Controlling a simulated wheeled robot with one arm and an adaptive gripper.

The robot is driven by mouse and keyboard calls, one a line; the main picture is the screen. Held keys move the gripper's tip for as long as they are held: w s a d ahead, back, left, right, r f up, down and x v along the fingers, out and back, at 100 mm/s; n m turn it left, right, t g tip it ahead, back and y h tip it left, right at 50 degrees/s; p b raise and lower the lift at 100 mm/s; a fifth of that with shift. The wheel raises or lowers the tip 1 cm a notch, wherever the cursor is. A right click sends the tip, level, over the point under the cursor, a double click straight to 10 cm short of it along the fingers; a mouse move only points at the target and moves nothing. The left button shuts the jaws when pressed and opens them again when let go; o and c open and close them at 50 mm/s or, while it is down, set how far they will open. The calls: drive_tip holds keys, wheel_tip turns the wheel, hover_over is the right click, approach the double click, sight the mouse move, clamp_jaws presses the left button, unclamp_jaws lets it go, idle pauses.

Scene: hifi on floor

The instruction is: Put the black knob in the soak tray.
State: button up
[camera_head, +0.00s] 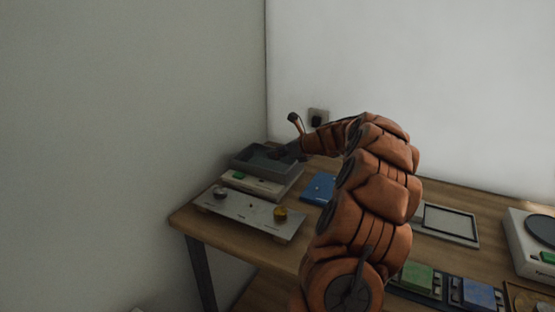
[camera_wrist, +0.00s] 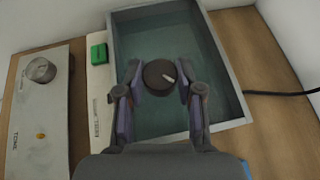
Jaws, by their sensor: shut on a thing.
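The black knob (camera_wrist: 159,76) is round with a white pointer mark. In the wrist view it sits between the two fingers of my gripper (camera_wrist: 160,92), which is shut on it. The soak tray (camera_wrist: 222,70) is a grey rectangular tray with a greenish inside, below the knob in that view. The tray (camera_head: 247,165) also shows in the head view, at the back left of the bench, with my gripper (camera_head: 285,153) at its right side. I cannot tell the exact height of the knob above the tray floor. The knob cannot be made out in the head view.
A white box with a green block (camera_wrist: 99,54) stands beside the tray. A black cable (camera_wrist: 285,93) runs right.

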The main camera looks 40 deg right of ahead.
drive_tip(key=shift+w+d+f, duration=0.15)
drive_tip(key=shift+w+d, duration=0.45)
drive_tip(key=shift+w, duration=0.25)
drive_tip(key=shift+f, duration=1.7)
drive_tip(key=shift+f, duration=0.6)
drive_tip(key=o, duration=1)
drive_tip(key=shift+c, duration=0.2)
drive_tip(key=shift+r, duration=0.15)
